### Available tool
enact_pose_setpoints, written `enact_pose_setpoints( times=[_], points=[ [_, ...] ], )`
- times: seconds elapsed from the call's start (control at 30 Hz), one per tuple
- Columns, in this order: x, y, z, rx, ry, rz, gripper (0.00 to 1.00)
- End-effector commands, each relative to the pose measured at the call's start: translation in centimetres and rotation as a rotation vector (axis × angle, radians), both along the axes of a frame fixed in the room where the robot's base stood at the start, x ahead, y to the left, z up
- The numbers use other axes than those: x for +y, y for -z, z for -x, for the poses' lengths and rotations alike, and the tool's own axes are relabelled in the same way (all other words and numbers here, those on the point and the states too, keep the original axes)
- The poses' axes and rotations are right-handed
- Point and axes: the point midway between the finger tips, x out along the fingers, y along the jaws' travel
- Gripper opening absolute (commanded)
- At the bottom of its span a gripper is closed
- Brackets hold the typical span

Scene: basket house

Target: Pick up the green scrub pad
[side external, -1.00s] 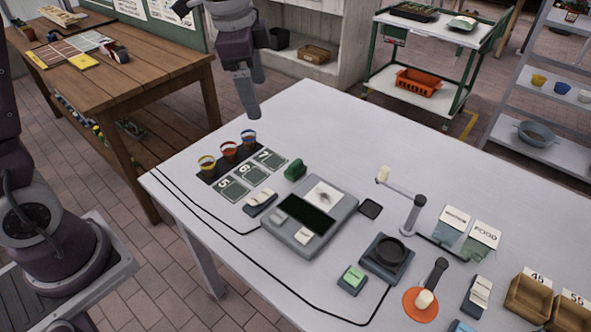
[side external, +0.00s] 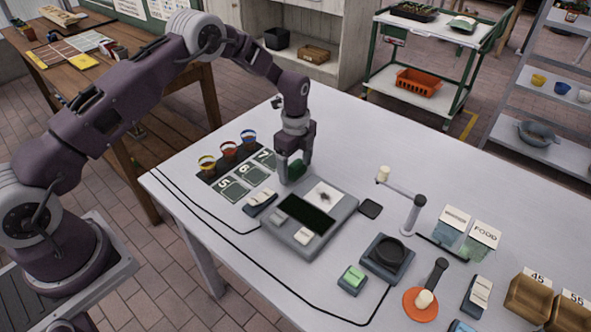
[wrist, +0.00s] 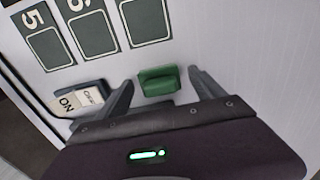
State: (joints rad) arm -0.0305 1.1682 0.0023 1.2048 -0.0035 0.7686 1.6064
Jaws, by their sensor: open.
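The green scrub pad (side external: 296,169) is a small dark green block on the white table, just behind the grey device. In the side external view my gripper (side external: 294,176) is lowered over it and partly hides it. A gap shows on the left side. The gripper is open and holds nothing.
The grey device (side external: 312,222) with a dark screen stands right in front of the pad. An ON/OFF switch box (side external: 259,202) is close on the left. Numbered dark cards (side external: 248,176) and several coloured cups (side external: 228,149) lie further left. The table is clear behind the gripper.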

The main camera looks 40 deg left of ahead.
Motion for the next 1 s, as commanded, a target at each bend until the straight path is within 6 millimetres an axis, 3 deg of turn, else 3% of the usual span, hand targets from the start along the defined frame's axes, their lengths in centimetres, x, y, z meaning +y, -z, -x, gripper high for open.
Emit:
enact_pose_setpoints(
  times=[0.13, 0.43, 0.7, 1.0],
  points=[
    [0.0, 0.0, 0.0, 0.000, -0.001, 0.000, 0.74],
    [0.0, -0.1, 0.0, 0.000, -0.001, 0.000, 0.15],
    [0.0, -0.6, -0.1, -0.002, -0.002, 0.000, 0.13],
    [0.1, -7.8, -0.1, -0.005, -0.002, 0.000, 0.13]
  ],
)
